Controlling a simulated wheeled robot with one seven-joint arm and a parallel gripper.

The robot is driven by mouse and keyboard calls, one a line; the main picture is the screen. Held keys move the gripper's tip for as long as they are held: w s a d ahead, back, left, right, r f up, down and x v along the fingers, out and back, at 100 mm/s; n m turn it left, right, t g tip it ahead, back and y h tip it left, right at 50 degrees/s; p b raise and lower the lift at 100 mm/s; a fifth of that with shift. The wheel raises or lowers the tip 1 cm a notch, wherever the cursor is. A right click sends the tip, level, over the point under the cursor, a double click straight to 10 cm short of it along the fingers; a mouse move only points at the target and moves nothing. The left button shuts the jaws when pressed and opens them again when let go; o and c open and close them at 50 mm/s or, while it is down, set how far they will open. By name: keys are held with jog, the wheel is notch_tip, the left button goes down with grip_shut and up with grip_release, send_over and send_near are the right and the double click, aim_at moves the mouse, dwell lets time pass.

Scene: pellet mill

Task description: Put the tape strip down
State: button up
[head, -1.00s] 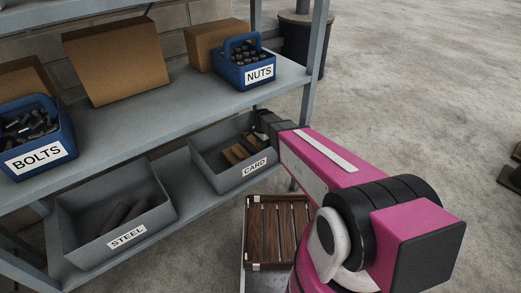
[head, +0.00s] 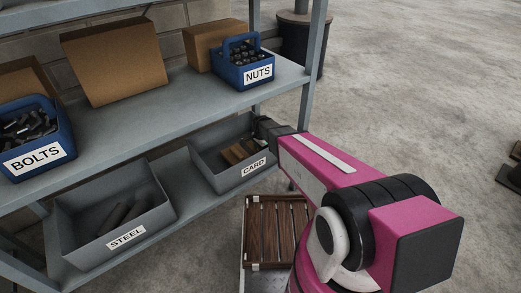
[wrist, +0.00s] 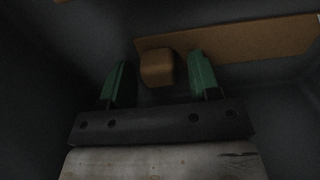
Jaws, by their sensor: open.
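In the wrist view, my gripper (wrist: 160,60) is open, with its two green fingers apart. A small brown piece with rounded edges (wrist: 157,70) shows between the fingertips, with dark gaps to both fingers. A long flat brown strip (wrist: 255,42) lies behind it. I cannot tell which of these, if either, is the tape strip. In the head view, my gripper is at the back right of the grey CARD bin (head: 228,180) on the lower shelf, its fingers hidden. Brown pieces (head: 236,152) lie in that bin.
The grey STEEL bin (head: 75,240) with dark cylinders stands left on the lower shelf. Blue BOLTS (head: 65,135) and NUTS (head: 228,72) carriers and cardboard boxes (head: 115,60) stand on the shelf above. A shelf post (head: 315,60) rises close by my arm. A slatted wooden crate (head: 252,230) is below.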

jog(key=shift+r, duration=0.1)
notch_tip(320, 180, up, 12)
dwell(0.5)
jog(key=shift+s+d+r, duration=0.1)
jog(key=shift+s, duration=0.05)
jog(key=s+d+r+n, duration=0.3)
jog(key=s+d+n, duration=0.2)
jog(key=s+d, duration=0.3)
jog(key=s+d+r+n, duration=0.4)
jog(key=s+d+n, duration=0.1)
jog(key=s+d, duration=0.4)
jog(key=shift+s+d+r, duration=0.2)
jog(key=shift+s+d, duration=0.05)
jog(key=shift+s, duration=0.95)
